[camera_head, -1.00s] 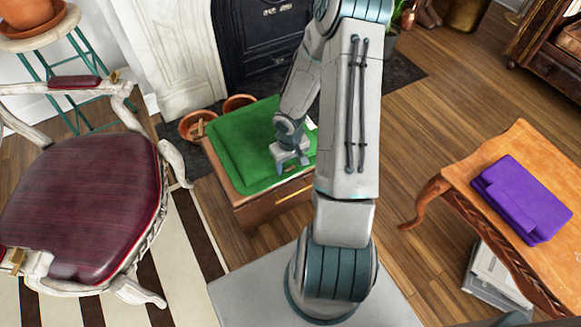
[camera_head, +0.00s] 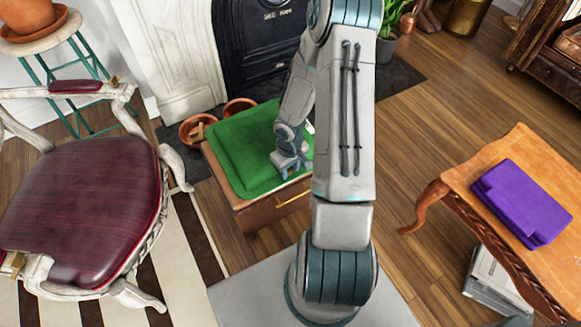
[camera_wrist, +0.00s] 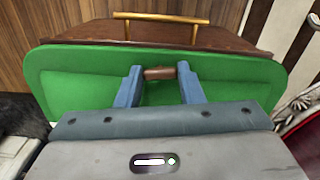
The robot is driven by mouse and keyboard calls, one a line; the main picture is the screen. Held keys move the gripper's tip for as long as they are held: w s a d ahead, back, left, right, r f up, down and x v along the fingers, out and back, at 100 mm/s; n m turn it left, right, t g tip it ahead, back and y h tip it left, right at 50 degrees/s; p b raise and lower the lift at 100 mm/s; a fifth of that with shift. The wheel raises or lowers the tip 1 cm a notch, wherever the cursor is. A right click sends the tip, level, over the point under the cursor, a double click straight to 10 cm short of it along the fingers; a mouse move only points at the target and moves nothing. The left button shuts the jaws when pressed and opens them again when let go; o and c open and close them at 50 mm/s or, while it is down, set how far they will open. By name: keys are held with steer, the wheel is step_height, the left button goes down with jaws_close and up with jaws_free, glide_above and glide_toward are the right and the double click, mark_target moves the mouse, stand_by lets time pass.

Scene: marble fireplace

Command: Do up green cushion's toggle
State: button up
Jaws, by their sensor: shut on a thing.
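The green cushion (camera_head: 245,150) lies flat on a brown wooden box with a brass handle, in front of the fireplace. In the wrist view the cushion (camera_wrist: 80,92) spans the picture below the box's brass handle. A brown toggle (camera_wrist: 159,73) lies crosswise between the blue fingers of my gripper (camera_wrist: 160,76). My gripper is shut on the toggle, at the cushion's edge nearest the handle. In the head view my gripper (camera_head: 290,168) is low over the cushion's right part, and the toggle is hidden there. I cannot make out a loop.
The wooden box (camera_head: 255,212) bears the cushion. A burgundy armchair (camera_head: 85,205) stands left. Terracotta pots (camera_head: 197,128) sit behind the box. At right, a wooden table (camera_head: 500,175) holds a folded purple thing (camera_head: 522,202). Bare floor lies between the box and table.

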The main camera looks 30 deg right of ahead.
mark_target(290, 171)
steer(key=shift+n, duration=0.6)
steer(key=o, duration=1)
steer(key=shift+r, duration=0.1)
step_height(290, 171, up, 14)
steer(key=p, duration=1.2)
steer(key=shift+f, duration=0.2)
